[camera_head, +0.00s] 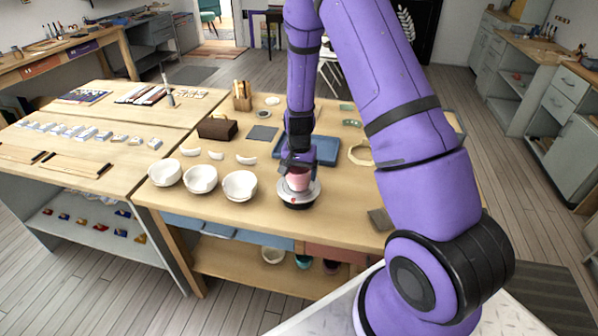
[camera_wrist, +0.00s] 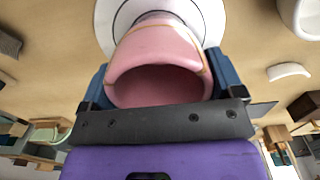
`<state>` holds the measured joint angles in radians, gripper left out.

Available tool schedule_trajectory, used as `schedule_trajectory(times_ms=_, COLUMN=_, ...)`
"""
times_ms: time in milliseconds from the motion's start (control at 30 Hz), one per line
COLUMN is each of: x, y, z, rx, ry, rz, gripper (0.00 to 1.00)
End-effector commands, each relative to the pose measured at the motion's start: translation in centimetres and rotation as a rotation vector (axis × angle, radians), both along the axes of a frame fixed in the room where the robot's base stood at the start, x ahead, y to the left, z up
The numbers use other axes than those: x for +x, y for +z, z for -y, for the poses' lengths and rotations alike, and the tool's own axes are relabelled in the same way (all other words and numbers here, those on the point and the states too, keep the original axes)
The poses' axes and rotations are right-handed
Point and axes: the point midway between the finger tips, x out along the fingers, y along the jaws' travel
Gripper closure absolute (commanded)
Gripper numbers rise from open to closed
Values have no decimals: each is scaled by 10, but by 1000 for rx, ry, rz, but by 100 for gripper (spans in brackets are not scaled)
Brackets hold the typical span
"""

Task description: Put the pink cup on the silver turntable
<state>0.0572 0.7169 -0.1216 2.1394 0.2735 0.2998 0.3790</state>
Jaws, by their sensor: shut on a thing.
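The pink cup (camera_head: 298,180) has a thin gold seam line. It is held between the two blue fingers of my gripper (camera_head: 297,170). In the wrist view, the cup (camera_wrist: 160,55) has its open mouth towards the camera, with one finger of my gripper (camera_wrist: 160,80) on each side. The silver turntable (camera_head: 299,203) is a round disc on the table, directly under the cup. Its pale disc with dark rings (camera_wrist: 108,28) shows behind the cup's base in the wrist view. I cannot tell whether the base touches the disc.
Several white bowls (camera_head: 200,180) stand left of the turntable, with white curved shards (camera_head: 246,160) behind them. A blue tray (camera_head: 328,150) lies behind the gripper. A dark brown block (camera_head: 217,128) stands at the back left. Bare tabletop (camera_head: 335,222) lies right of the turntable.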

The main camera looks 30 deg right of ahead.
Motion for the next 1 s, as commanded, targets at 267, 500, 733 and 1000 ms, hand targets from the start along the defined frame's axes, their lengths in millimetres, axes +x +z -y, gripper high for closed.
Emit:
schedule_trajectory(times_ms=267, x=0, y=-3, z=0, rx=0, ry=0, rz=0, gripper=34)
schedule_trajectory(times_ms=500, x=0, y=-2, z=0, rx=0, ry=0, rz=0, gripper=0)
schedule_trajectory(times_ms=733, x=1, y=11, z=0, rx=-1, ry=1, rz=4, gripper=0)
schedule_trajectory(times_ms=1000, x=1, y=60, z=0, rx=-1, ry=3, rz=6, gripper=0)
